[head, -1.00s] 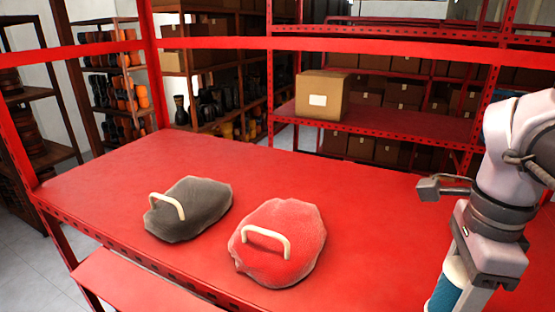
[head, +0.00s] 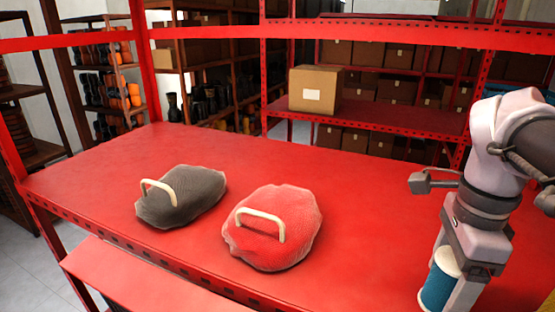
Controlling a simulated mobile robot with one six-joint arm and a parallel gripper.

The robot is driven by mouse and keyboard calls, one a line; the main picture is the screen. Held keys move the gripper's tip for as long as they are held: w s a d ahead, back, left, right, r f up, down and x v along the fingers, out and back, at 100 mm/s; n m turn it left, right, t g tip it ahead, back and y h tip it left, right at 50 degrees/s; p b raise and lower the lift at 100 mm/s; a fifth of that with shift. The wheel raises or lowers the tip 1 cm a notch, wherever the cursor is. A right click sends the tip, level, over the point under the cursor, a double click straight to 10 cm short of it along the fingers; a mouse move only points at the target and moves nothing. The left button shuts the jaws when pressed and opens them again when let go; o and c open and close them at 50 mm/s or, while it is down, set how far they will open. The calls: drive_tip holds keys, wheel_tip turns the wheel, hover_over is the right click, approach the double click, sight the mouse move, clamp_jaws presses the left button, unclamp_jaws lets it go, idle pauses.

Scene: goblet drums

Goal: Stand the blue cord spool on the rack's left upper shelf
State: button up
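The blue cord spool (head: 437,289) has blue winding and a pale cream end flange. It is at the lower right of the head view, upright or nearly so, between the fingers of my gripper (head: 455,292). One grey finger covers its right side, and the other finger is hidden. My gripper looks shut on the spool, in front of the red rack's upper shelf (head: 330,170). The left part of that shelf holds a grey bag (head: 195,198) and a red bag (head: 285,232), each with a cream handle.
Bare shelf lies behind and left of the bags. A red upright (head: 140,70) and a crossbar (head: 215,32) frame the rack's left and back. A lower red shelf (head: 140,285) juts out below. A cardboard box (head: 314,90) stands on another rack behind.

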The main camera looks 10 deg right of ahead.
wheel_tip(320, 180, up, 12)
drive_tip(key=shift+r+p, duration=0.2)
drive_tip(key=shift+p, duration=1.05)
